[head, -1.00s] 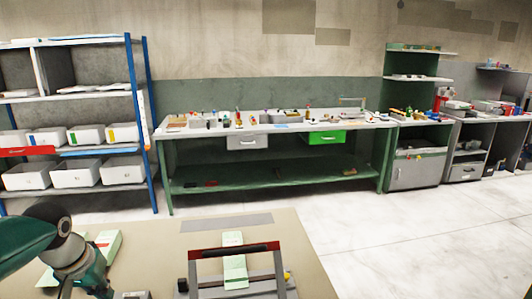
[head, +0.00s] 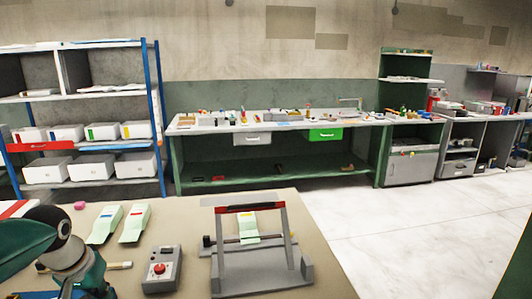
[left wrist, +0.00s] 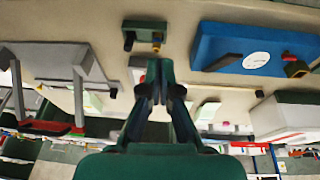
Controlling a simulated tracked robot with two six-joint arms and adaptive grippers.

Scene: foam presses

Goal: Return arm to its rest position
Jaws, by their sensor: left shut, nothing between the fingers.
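My left arm (head: 65,245) comes in from the left edge of the head view, bent over the left part of the beige table (head: 330,285). Its fingertips cannot be made out there. In the left wrist view my left gripper (left wrist: 160,65) is shut, its fingers together and empty, with the tabletop beyond them. My right gripper is not in view. A dark green shape sits at the lower right corner of the head view; I cannot tell what it is.
A grey press (head: 262,270) with a red-topped handle holds a pale green strip (head: 249,228). A control box (head: 162,270) with a red knob stands left of it. Two pale green pieces (head: 134,222) lie behind. A blue device (left wrist: 250,50) shows in the wrist view.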

